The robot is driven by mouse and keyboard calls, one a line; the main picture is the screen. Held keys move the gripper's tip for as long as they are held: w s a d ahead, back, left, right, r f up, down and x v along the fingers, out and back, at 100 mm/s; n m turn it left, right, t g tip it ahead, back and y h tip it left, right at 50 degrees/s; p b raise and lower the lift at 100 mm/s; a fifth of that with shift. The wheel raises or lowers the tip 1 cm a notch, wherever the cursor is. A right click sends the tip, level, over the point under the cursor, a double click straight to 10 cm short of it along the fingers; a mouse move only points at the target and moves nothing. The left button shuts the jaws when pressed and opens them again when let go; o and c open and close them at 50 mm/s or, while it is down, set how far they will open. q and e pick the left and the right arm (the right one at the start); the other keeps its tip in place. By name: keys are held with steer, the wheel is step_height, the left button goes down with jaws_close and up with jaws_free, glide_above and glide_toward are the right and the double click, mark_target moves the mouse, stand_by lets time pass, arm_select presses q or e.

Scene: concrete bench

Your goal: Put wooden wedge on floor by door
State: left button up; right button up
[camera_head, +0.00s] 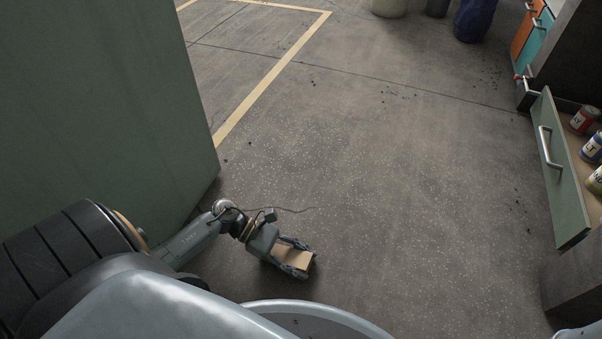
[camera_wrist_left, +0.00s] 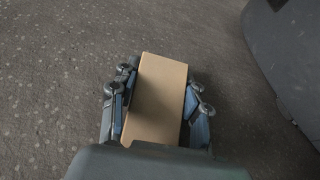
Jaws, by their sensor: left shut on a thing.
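The wooden wedge (camera_head: 291,256) is a tan block in the jaws of my left gripper (camera_head: 301,260), low over the concrete floor in the head view. In the left wrist view the wedge (camera_wrist_left: 157,97) sits between both fingers of the left gripper (camera_wrist_left: 160,100), which are shut on its sides. I cannot tell whether the wedge touches the floor. The green door (camera_head: 105,95) stands at the left of the head view, and its lower right edge is to the left of the gripper. My right gripper is not in view.
An open drawer (camera_head: 558,165) with several cans juts out at the right. A blue bag-like thing (camera_head: 474,18) and a pale container (camera_head: 389,6) stand at the back. A yellow line (camera_head: 262,88) marks the floor. The middle floor (camera_head: 400,190) is clear.

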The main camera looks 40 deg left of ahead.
mark_target(295, 257)
arm_select(q)
steer(key=o, duration=1.3)
steer(key=shift+f, duration=0.15)
steer(key=shift+c, duration=0.2)
steer(key=shift+a+r, duration=0.1)
steer(key=shift+r, duration=0.2)
steer(key=p+v, duration=0.3)
steer(key=v, duration=0.3)
steer(key=shift+s+a+p, duration=0.1)
steer(key=shift+a+p, duration=0.1)
steer(key=shift+p, duration=0.1)
steer(key=shift+s+a+r, duration=0.1)
steer(key=shift+a, duration=0.25)
